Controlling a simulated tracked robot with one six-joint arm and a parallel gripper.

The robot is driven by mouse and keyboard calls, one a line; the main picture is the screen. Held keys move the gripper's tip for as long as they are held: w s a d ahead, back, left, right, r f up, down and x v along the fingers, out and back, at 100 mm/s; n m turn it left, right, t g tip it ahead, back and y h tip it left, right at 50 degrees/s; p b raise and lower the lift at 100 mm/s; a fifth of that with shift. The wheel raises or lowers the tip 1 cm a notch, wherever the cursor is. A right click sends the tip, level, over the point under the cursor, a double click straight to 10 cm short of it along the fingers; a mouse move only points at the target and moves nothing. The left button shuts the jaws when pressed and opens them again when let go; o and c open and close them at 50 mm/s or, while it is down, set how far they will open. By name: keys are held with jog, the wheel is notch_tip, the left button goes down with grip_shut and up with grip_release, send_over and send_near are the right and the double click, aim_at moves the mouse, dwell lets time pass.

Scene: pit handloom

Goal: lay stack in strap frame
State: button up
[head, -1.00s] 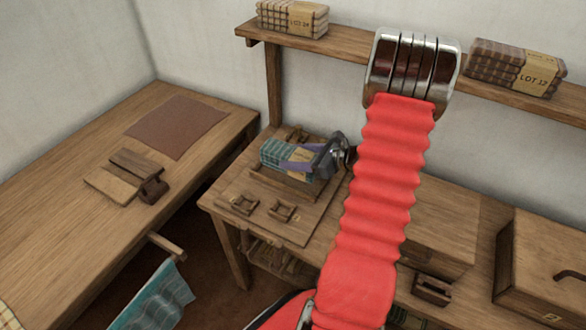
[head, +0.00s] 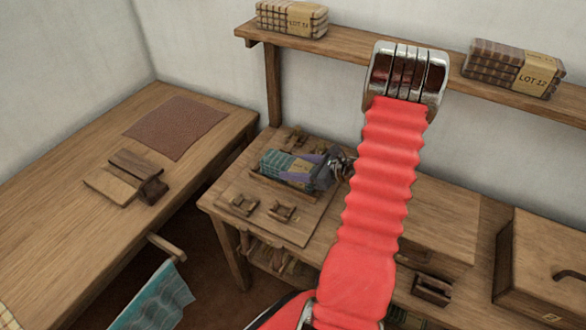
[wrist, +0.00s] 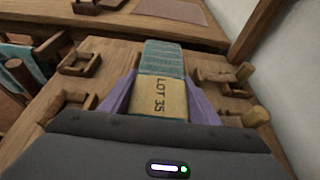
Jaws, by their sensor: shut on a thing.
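A teal cloth stack (head: 280,164) with a tan paper band sits over the wooden strap frame (head: 262,184) on the workbench. In the wrist view the band (wrist: 160,97) reads LOT 35. My gripper (head: 316,166) is shut on the stack, with purple fingers along its two long sides; it also shows in the wrist view (wrist: 160,103). The stack lies level and low, at the frame's rim. Whether it touches the frame's floor is hidden. The near end of the stack is hidden by my gripper's body.
The frame stands on a base board (head: 297,231) with small wooden brackets (head: 243,204) around it. A shelf (head: 350,57) above holds a LOT 14 bundle (head: 292,18) and a LOT 12 bundle (head: 512,67). A lidded wooden box (head: 545,265) stands at right.

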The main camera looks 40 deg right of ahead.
jog(key=o, duration=1.1)
jog(key=shift+o, duration=0.2)
jog(key=shift+s+d+r, duration=0.1)
jog(key=shift+s+r, duration=0.05)
jog(key=shift+s, duration=0.05)
jog(key=v, duration=1.1)
jog(key=shift+s, duration=0.25)
jog(key=shift+r, duration=0.15)
